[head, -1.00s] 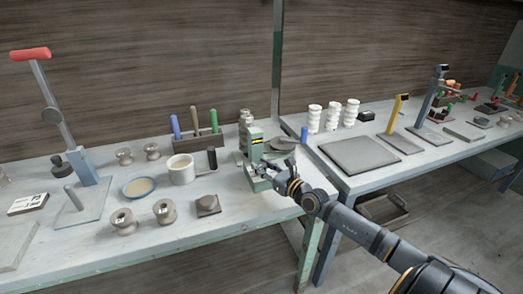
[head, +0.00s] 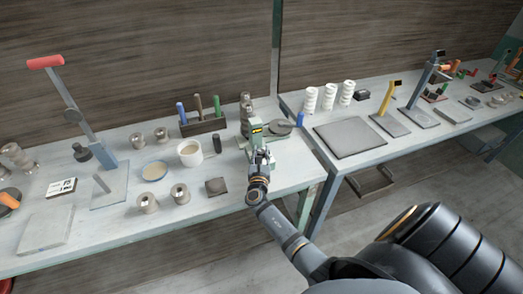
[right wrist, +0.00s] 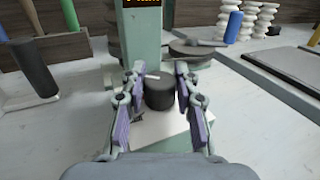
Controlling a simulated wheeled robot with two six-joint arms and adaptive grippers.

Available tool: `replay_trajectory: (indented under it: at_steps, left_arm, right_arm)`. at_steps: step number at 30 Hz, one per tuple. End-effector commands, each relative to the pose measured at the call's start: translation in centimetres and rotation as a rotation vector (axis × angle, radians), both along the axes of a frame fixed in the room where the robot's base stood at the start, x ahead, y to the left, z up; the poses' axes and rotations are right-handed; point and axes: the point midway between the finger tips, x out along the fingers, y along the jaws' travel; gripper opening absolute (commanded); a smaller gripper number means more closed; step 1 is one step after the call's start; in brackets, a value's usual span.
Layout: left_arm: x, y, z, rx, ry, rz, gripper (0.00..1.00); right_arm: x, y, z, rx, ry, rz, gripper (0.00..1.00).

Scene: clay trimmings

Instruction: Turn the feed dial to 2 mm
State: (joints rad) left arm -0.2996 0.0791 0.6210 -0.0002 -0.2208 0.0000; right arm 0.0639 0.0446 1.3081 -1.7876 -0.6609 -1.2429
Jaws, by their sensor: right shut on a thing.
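The green machine (head: 247,131) stands at the right end of the near bench, with a lit yellow display on its front; its post (right wrist: 143,40) fills the upper middle of the right wrist view. The display (right wrist: 141,3) is cut off by the top edge there, so its reading cannot be made out. The black feed dial (right wrist: 160,93) sits low in front of the post, with a pale pointer mark beside it. My right gripper (right wrist: 161,100) is shut on the dial, one purple-padded finger on each side. My left gripper is not in view.
A tool block (head: 203,124) with coloured handles, a white cup (head: 190,157) and a dark block (head: 216,187) stand left of the machine. A round grey disc (head: 281,128) and a blue cylinder (head: 300,119) are on its right. A gap separates the benches.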

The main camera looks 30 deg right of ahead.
Motion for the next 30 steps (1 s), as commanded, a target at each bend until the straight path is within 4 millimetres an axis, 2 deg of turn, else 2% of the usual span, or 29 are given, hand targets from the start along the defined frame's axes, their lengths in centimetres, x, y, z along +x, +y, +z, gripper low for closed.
replay_trajectory:
  at_steps: [9,18,30]
  left_arm:
    - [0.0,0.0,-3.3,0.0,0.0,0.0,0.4]
    - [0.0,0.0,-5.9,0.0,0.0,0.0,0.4]
    - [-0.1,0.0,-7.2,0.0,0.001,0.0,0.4]
  right_arm:
    - [0.2,0.1,-0.5,0.001,-0.003,-0.282,0.0]
    - [0.2,0.1,-0.4,0.001,-0.002,-0.471,0.0]
    - [0.1,0.1,-0.1,0.001,0.001,-0.568,0.0]
